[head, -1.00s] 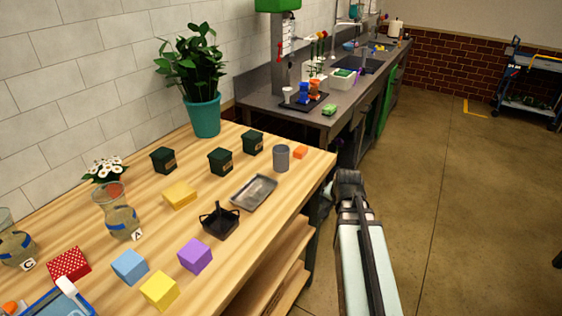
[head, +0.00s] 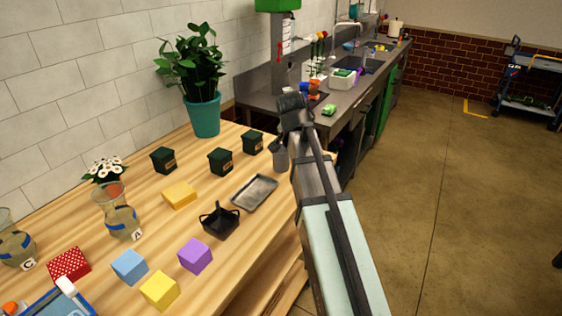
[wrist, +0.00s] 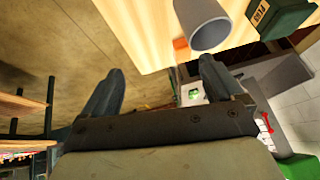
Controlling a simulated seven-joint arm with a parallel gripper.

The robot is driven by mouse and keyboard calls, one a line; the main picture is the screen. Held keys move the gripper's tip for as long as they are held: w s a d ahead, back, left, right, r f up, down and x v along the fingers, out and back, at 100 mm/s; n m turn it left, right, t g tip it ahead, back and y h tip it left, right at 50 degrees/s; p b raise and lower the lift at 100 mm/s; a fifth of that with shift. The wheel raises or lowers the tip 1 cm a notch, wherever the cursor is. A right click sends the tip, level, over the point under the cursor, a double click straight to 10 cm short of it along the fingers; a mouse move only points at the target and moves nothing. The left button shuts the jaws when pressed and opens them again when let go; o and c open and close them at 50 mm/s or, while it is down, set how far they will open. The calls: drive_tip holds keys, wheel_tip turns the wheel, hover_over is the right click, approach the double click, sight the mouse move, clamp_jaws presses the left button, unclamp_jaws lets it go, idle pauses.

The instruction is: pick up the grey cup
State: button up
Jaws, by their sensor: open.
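The grey cup (head: 280,158) stands on the wooden table near its far right corner. In the head view my arm partly covers it. In the wrist view the grey cup (wrist: 203,24) shows at the top, a little beyond the right fingertip and not between the fingers. My gripper (wrist: 160,80) is open and empty, with its two dark fingers apart. In the head view the end of my arm is over the table's right edge beside the cup, and the fingers there are hard to make out.
A dark green box (head: 252,142) stands just left of the cup, and a grey metal tray (head: 235,203) lies nearer. A black basket (head: 219,222) is nearer still. Open floor (head: 440,220) lies to the right.

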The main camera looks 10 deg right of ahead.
sight(282, 156)
drive_tip(key=w+a+r+g+h, duration=0.1)
drive_tip(key=w+a+r, duration=0.2)
drive_tip(key=a, duration=0.4)
drive_tip(key=shift+n, duration=0.3)
drive_tip(key=x, duration=0.8)
drive_tip(key=shift+a+f, duration=0.1)
drive_tip(key=shift+f, duration=0.35)
drive_tip(key=shift+w+x, duration=0.15)
drive_tip(key=shift+x, duration=1.15)
drive_tip(key=shift+w+x, duration=0.15)
drive_tip(key=shift+x, duration=1.15)
drive_tip(key=shift+a, duration=0.15)
drive_tip(key=shift+c, duration=0.3)
drive_tip(key=shift+r, duration=0.1)
drive_tip(key=c, duration=1.1)
